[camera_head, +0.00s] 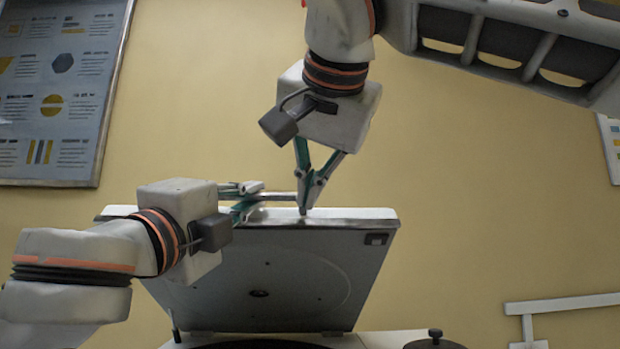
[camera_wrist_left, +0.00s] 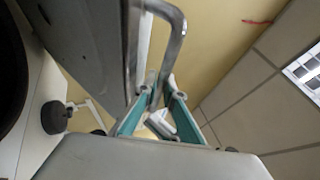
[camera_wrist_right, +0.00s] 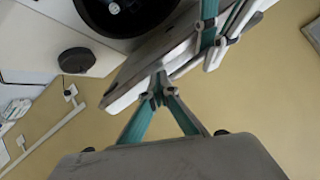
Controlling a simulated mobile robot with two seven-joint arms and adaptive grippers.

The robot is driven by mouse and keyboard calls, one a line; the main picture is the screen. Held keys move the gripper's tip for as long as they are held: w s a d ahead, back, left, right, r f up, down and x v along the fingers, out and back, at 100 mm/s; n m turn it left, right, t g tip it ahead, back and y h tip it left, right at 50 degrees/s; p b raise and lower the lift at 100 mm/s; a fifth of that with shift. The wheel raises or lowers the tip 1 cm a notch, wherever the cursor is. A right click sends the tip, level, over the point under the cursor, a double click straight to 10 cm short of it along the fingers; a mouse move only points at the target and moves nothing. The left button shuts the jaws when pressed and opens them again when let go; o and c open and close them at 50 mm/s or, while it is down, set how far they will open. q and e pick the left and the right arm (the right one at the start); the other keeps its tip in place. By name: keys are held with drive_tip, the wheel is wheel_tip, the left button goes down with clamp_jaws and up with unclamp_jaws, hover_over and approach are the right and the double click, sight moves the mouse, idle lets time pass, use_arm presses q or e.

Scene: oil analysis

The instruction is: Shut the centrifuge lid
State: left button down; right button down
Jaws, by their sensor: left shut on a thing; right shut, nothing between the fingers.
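The centrifuge lid (camera_head: 300,275) stands raised, its grey underside facing the head camera. It also shows in the left wrist view (camera_wrist_left: 85,45) and edge-on in the right wrist view (camera_wrist_right: 128,90). A bent metal handle (camera_wrist_left: 177,40) runs along the lid's edge. My left gripper (camera_head: 292,197) is shut on the handle at the lid's top edge; the exact contact is partly hidden. My right gripper (camera_head: 303,210) is shut and empty, pointing down with its tips at the lid's top edge, close beside the left fingers. I cannot tell whether it touches the lid.
The centrifuge body (camera_head: 385,340) lies below the lid, with its dark round chamber (camera_wrist_right: 125,12) open. A black knob (camera_head: 433,341) stands at its right. A framed poster (camera_head: 55,85) hangs on the yellow wall at left. A white rail (camera_head: 560,305) is at right.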

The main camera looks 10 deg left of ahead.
use_arm(q)
drive_tip(key=shift+d+f, duration=0.1)
drive_tip(key=c, duration=2.4)
unclamp_jaws()
drive_tip(key=shift+w, duration=0.1)
wheel_tip(320, 180, up, 10)
drive_tip(key=shift+r, duration=0.1)
drive_tip(key=shift+w+d+f, duration=0.15)
drive_tip(key=shift+w+f, duration=0.2)
drive_tip(key=shift+f, duration=0.05)
